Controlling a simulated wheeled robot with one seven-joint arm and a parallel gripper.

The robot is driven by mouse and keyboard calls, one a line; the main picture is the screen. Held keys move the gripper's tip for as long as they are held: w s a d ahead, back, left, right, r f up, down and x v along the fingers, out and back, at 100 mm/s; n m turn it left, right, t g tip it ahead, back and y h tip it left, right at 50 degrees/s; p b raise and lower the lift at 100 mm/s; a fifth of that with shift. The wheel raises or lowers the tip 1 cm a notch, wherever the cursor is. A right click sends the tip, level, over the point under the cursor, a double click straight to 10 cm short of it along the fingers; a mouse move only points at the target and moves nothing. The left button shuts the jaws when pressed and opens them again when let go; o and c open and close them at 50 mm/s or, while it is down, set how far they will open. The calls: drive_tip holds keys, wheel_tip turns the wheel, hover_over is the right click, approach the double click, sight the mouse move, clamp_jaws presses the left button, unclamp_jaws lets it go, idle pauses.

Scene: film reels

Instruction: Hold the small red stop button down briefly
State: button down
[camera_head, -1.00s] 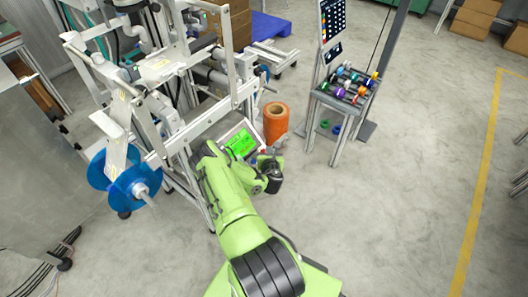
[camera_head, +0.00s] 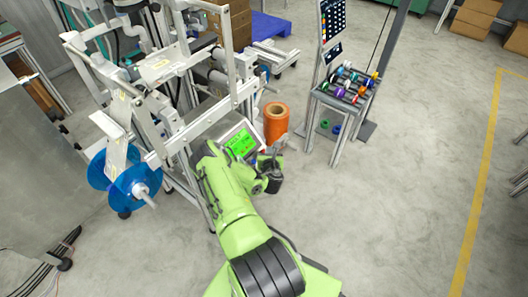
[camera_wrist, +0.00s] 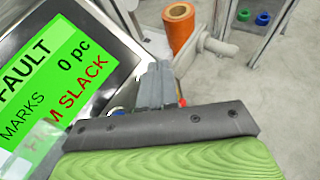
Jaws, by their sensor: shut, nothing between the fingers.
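The control panel's green screen (camera_head: 240,144) sits on the machine just beyond my arm. In the wrist view the screen (camera_wrist: 60,75) fills the left and reads "FAULT", "0 pc" and "SLACK". My gripper (camera_head: 273,150) is at the panel's right edge. In the wrist view its grey fingers (camera_wrist: 158,82) are together and empty. A small sliver of red (camera_wrist: 182,102), which may be the stop button, shows just right of the fingers, mostly hidden. Whether the fingers touch it, I cannot tell. A bit of blue (camera_wrist: 118,111) shows left of the fingers at the panel's lower edge.
An orange roll (camera_head: 276,122) stands just beyond my gripper, and shows in the wrist view (camera_wrist: 179,27). The machine frame with blue reels (camera_head: 140,190) is at the left. A rack with coloured reels (camera_head: 345,95) stands at the back right. The floor to the right is clear.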

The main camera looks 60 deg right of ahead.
drive_tip(key=shift+w+f, duration=0.3)
drive_tip(key=shift+w, duration=0.05)
drive_tip(key=shift+w+f+b, duration=0.3)
drive_tip(key=shift+b, duration=0.2)
idle(0.6)
idle(1.1)
drive_tip(key=shift+s+r+p, duration=0.45)
drive_tip(key=shift+s+r, duration=0.2)
drive_tip(key=shift+s+a+r+p, duration=0.15)
drive_tip(key=shift+s+r+p, duration=0.25)
drive_tip(key=shift+s+r, duration=0.5)
drive_tip(key=shift+s+a+r+p, duration=0.15)
drive_tip(key=shift+s+r+p, duration=0.25)
drive_tip(key=shift+s+r, duration=0.45)
